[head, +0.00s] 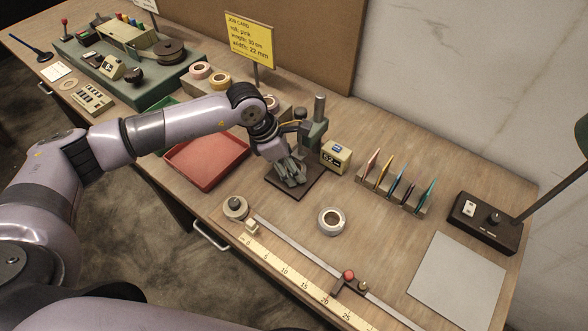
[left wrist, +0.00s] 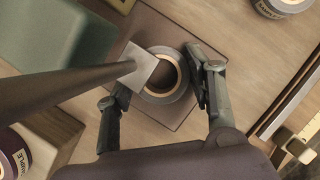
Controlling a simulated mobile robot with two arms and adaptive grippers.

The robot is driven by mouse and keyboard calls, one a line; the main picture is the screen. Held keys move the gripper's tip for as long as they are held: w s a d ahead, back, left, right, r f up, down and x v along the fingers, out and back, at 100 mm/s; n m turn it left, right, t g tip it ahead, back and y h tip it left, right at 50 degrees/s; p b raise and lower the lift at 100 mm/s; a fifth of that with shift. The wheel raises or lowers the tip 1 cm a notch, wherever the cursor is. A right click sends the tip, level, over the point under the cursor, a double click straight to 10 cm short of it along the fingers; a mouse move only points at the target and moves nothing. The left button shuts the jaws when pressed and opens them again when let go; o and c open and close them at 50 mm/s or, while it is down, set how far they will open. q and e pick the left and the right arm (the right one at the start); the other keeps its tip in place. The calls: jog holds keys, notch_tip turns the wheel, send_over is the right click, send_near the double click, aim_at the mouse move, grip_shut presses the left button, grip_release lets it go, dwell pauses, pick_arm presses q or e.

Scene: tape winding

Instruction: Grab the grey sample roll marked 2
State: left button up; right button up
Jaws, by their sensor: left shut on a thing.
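A grey roll with a tan core (left wrist: 180,92) shows in the left wrist view over a dark square base plate (left wrist: 166,27); the plate also shows in the head view (head: 312,192). My left gripper (left wrist: 160,88) is shut on this roll, one finger on each side. In the head view the left gripper (head: 291,180) is low over the plate and mostly hides the roll. I cannot read a number on the roll. A second grey-white roll (head: 322,224) lies on the table in front; it also shows in the left wrist view (left wrist: 286,6). My right gripper is not in view.
A green post stand (head: 314,132) rises behind the plate, with a display showing 52 (head: 338,155) beside it. A dark rod with a pale square tip (left wrist: 138,67) crosses above the roll. A red tray (head: 205,163) lies left, a ruler (head: 290,276) in front.

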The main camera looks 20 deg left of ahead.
pick_arm(q)
jog(key=shift+c, duration=1.3)
jog(key=shift+r, duration=0.1)
